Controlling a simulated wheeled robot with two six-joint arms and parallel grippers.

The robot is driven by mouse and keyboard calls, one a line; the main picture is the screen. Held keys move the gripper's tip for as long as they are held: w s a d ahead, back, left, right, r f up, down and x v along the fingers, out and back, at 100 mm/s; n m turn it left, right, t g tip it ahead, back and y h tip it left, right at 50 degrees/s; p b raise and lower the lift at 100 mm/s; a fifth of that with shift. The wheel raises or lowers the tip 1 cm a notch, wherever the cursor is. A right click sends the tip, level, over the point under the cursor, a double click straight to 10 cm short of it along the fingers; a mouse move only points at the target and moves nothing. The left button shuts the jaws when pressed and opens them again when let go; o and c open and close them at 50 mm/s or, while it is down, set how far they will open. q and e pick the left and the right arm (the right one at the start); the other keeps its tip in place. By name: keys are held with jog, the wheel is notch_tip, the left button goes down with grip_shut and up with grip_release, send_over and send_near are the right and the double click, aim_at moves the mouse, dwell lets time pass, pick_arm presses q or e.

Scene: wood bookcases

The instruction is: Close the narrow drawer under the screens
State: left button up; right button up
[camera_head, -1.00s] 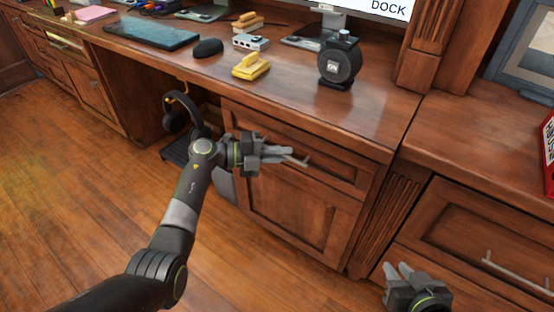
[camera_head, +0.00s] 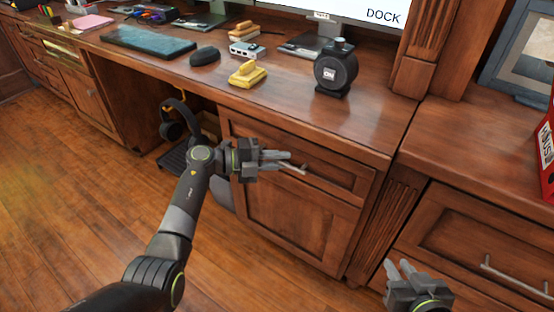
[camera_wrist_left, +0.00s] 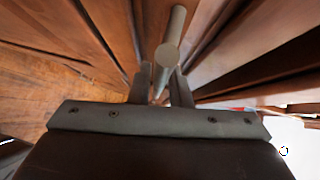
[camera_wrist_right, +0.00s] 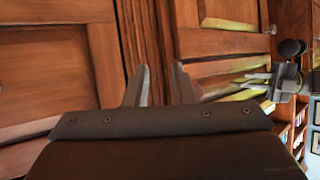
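The narrow wooden drawer (camera_head: 335,178) is at the top of the desk's right cabinet, below the desktop. Its front looks close to flush in the head view; any small gap is hard to tell. My left gripper (camera_head: 290,163) is at the drawer's front. In the left wrist view the grey bar handle (camera_wrist_left: 168,55) lies between the fingers of my left gripper (camera_wrist_left: 161,88), which look closed on it. My right gripper (camera_head: 402,272) is open and empty, low in front of the right cabinet. Its spread fingers (camera_wrist_right: 160,85) show in the right wrist view.
A cabinet door (camera_head: 295,222) is below the drawer. A black round device (camera_head: 336,68), a yellow block (camera_head: 247,74) and a mouse (camera_head: 205,56) stand on the desktop. Headphones (camera_head: 180,120) hang in the knee space. Another drawer front (camera_head: 485,235) is near my right gripper. The floor (camera_head: 235,265) is clear.

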pick_arm(q)
jog(key=shift+a+r, duration=0.1)
jog(key=shift+a, duration=0.05)
pick_arm(e)
jog(key=shift+f, duration=0.1)
